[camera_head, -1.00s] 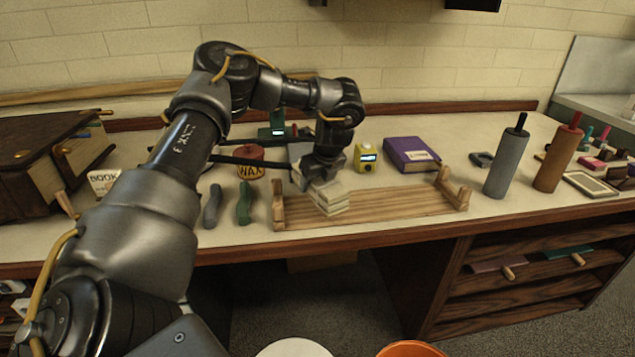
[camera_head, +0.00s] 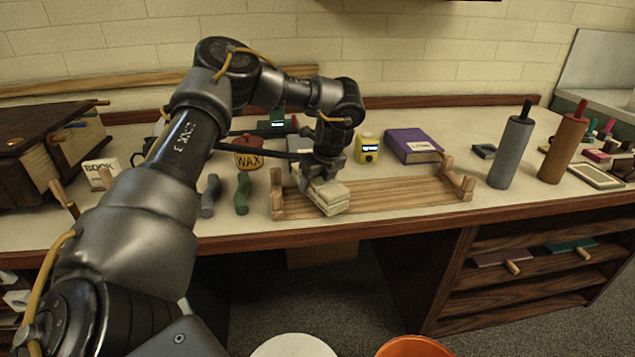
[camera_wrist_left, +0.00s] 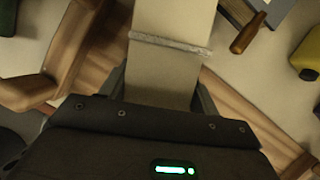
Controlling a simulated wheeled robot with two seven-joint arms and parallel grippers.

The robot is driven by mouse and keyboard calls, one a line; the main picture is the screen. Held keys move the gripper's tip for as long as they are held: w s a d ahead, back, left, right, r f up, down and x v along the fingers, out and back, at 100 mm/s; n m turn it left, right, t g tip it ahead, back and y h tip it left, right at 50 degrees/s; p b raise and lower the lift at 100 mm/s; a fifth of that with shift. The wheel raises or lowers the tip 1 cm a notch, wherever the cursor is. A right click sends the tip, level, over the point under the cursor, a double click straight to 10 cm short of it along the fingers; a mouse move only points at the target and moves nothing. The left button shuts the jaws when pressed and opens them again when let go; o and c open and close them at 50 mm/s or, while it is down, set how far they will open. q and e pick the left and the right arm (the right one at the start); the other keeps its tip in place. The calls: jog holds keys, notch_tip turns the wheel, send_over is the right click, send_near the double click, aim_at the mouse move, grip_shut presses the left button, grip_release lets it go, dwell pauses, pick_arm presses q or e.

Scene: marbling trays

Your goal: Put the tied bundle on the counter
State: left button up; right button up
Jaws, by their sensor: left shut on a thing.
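The tied bundle (camera_head: 331,199) is a pale cream stack at the middle of the counter (camera_head: 400,222). In the head view it is at the wooden rack (camera_head: 400,197), over the left part of its slatted board. I cannot tell whether it rests on the board or hangs just above it. My left gripper (camera_head: 318,182) is shut on the bundle from above. In the left wrist view the bundle (camera_wrist_left: 165,75) runs up from between the fingers, with a light tie (camera_wrist_left: 168,44) across it. My right gripper is not in view.
A wax tin (camera_head: 248,155), green and grey tools, a yellow device (camera_head: 368,148) and a purple book (camera_head: 412,145) surround the rack. Two rollers (camera_head: 512,150) stand at the right. A strip of counter in front of the rack is clear.

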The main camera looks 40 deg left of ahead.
pick_arm(q)
jog(key=shift+f, duration=0.3)
dwell(0.5)
jog(key=o, duration=1.5)
jog(key=shift+c, duration=0.2)
jog(key=shift+d+r, duration=0.15)
jog(key=shift+r, duration=0.15)
jog(key=p+v, duration=0.1)
jog(key=v, duration=0.8)
jog(key=shift+s+d+r, duration=0.15)
jog(key=shift+d+r, duration=0.05)
jog(key=shift+r, duration=0.35)
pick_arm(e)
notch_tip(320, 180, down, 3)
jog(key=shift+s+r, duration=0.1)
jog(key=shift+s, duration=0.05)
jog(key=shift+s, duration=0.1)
